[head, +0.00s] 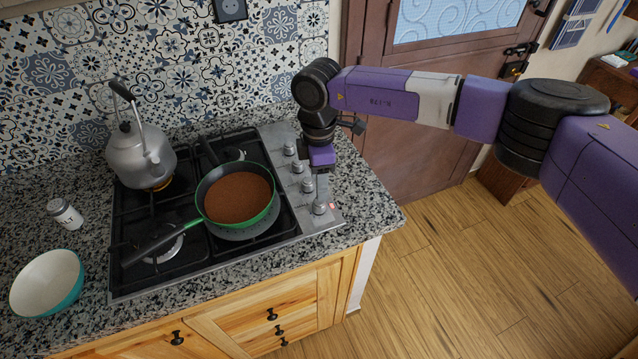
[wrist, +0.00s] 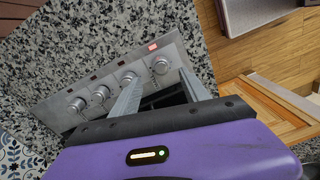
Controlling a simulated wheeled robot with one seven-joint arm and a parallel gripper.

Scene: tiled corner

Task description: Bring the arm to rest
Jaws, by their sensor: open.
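My gripper (head: 319,195) hangs from my purple arm over the knob strip on the right side of the gas stove (head: 212,262). In the wrist view its two fingers (wrist: 163,78) are spread apart with nothing held between them. The fingertips are close to the front-most knob (wrist: 161,65); I cannot tell whether they touch it. The other control knobs (wrist: 101,93) line up to the left in the wrist view. My arm reaches in from the right of the head view, bent at the elbow.
A green-rimmed pan (head: 238,198) with brown contents sits on the stove. A grey kettle (head: 140,155) stands on a back-left burner with an orange glow beneath. A salt shaker (head: 65,213) and teal bowl (head: 48,283) are left. Wooden floor (head: 450,270) is clear on the right.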

